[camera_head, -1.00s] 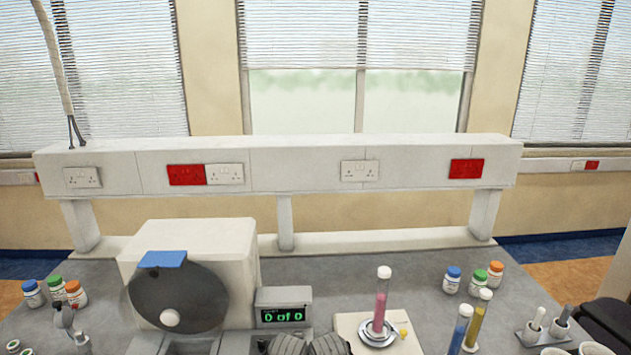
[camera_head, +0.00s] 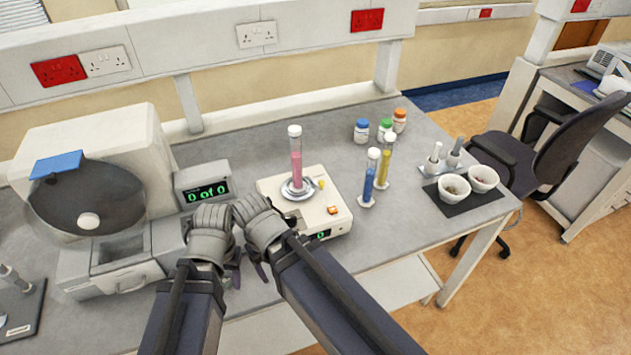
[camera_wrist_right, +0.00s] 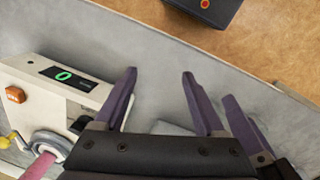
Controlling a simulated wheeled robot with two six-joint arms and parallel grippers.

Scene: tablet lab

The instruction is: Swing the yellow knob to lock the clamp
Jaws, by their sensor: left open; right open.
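The mixer (camera_head: 330,190) is a cream box with a green display and an orange button. On its top a silver round clamp (camera_head: 297,188) is around an upright tube of pink liquid (camera_head: 296,158). The small yellow knob (camera_head: 321,184) is at the clamp's right side; it also shows at the left edge of the right wrist view (camera_wrist_right: 14,139). My left gripper (camera_head: 232,264) is left of the mixer, apart from the knob. My right gripper (camera_wrist_right: 159,74) is open and empty, close beside the left one near the mixer's front left corner. Both grippers' fingers are partly hidden in the head view.
A white machine with a dark bowl (camera_head: 85,200) and a counter display (camera_head: 205,188) stand at the left. Blue (camera_head: 368,185) and yellow (camera_head: 386,165) tubes stand right of the mixer. Bottles, pestles and two bowls (camera_head: 484,176) are further right. Bench front right is clear.

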